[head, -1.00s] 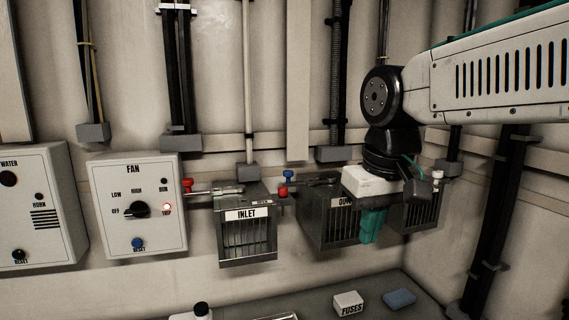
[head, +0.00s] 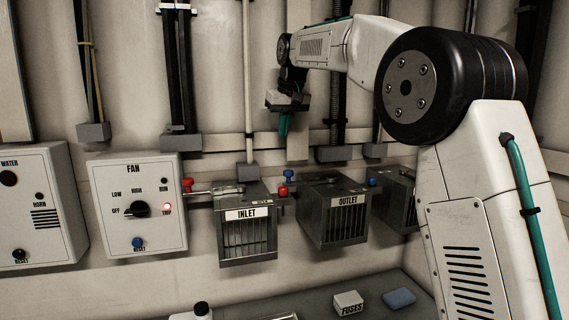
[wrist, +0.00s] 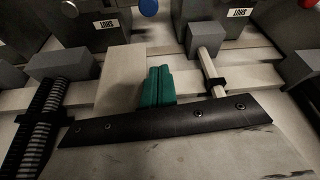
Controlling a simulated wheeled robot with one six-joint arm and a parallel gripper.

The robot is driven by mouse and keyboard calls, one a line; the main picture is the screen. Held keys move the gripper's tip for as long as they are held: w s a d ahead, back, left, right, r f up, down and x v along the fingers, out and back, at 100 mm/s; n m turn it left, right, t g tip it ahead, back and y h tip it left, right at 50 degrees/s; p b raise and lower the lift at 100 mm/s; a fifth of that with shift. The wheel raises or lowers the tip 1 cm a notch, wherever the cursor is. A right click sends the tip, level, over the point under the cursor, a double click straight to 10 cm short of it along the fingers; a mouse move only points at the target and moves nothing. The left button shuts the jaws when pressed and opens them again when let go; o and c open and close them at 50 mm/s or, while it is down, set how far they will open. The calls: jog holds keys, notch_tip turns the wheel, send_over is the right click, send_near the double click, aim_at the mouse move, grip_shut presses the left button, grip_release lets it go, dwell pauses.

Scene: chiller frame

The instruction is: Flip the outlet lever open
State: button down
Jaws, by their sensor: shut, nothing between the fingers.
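The outlet box (head: 335,222) is a dark metal box with a barred front and an OUTLET label, on the wall right of the inlet box. A dark lever bar (head: 318,181) lies along its top. A red knob (head: 283,191) is at its left end and a blue knob (head: 372,182) stands by its right side; I cannot tell which belongs to the lever. My gripper (head: 284,125), with teal fingers, hangs above and left of the outlet box, clear of it. In the wrist view its fingers (wrist: 157,85) are together and empty.
The inlet box (head: 247,235) is left of the outlet, with another blue knob (head: 288,176) between them. The fan panel (head: 137,205) is further left. Vertical conduits and a horizontal rail run behind. A shelf below holds a fuses box (head: 348,303) and a blue cloth (head: 399,298).

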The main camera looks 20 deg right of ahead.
jog(key=x, duration=0.9)
jog(key=shift+f, duration=0.2)
jog(key=shift+s+f, duration=0.1)
jog(key=shift+f, duration=0.25)
jog(key=shift+s+d+f, duration=0.1)
jog(key=shift+s+d, duration=0.05)
jog(key=shift+s, duration=0.7)
jog(key=shift+s+d+f, duration=0.1)
jog(key=shift+s+d, duration=0.05)
jog(key=shift+s, duration=0.75)
